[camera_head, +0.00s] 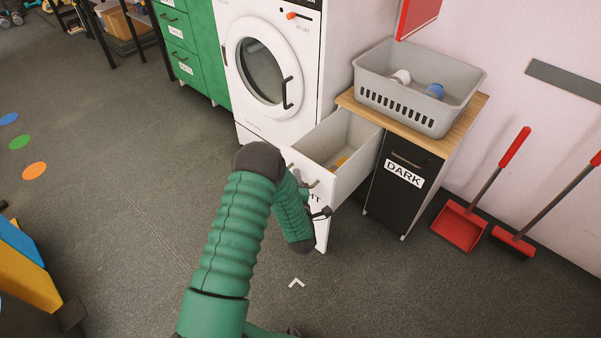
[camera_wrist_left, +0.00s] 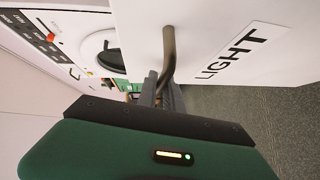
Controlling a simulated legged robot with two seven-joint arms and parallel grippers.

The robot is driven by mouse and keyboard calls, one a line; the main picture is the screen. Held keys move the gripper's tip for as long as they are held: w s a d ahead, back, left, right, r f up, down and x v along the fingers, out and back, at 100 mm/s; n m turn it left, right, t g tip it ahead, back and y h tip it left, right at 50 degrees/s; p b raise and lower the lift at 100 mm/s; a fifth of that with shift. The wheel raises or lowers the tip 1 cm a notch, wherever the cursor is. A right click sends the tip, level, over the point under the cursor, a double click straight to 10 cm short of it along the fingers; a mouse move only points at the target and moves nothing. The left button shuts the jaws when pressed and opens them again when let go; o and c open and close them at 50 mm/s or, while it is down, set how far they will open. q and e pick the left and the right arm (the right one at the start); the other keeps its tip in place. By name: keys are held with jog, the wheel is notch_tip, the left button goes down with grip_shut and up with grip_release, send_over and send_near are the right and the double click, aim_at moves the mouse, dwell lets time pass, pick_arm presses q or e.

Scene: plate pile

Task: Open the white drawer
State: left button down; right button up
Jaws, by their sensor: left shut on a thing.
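The white drawer (camera_head: 350,176) stands pulled out of the cabinet beside the washing machine, and its inside shows, with a small yellow thing (camera_head: 341,162) in it. Its front with the "LIGHT" label (camera_wrist_left: 240,52) fills much of the left wrist view. A dark bar handle (camera_wrist_left: 168,45) sticks out from that front. My left gripper (camera_wrist_left: 160,92) is shut on this handle. In the head view my left gripper (camera_head: 318,212) is at the drawer front, partly hidden by my green arm. My right gripper does not show clearly in either view.
A black "DARK" drawer (camera_head: 402,185) is to the right, under a wooden top (camera_head: 463,118) with a grey basket (camera_head: 415,104). A washing machine (camera_head: 283,50) stands left of the drawer. A red dustpan (camera_head: 458,226) and broom (camera_head: 513,241) lean at right. The floor in front is clear.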

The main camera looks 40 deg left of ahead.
pick_arm(q)
jog(key=shift+s+d+f, duration=0.15)
jog(key=shift+s+f, duration=0.1)
jog(key=shift+s, duration=0.3)
jog(key=c, duration=1.6)
grip_release()
jog(key=shift+o, duration=0.5)
jog(key=shift+r, duration=0.1)
jog(key=p+v, duration=0.4)
jog(key=v, duration=1.2)
jog(key=shift+s+d+p, duration=0.2)
jog(key=shift+s+p, duration=0.05)
jog(key=shift+p, duration=0.05)
jog(key=shift+w, duration=0.1)
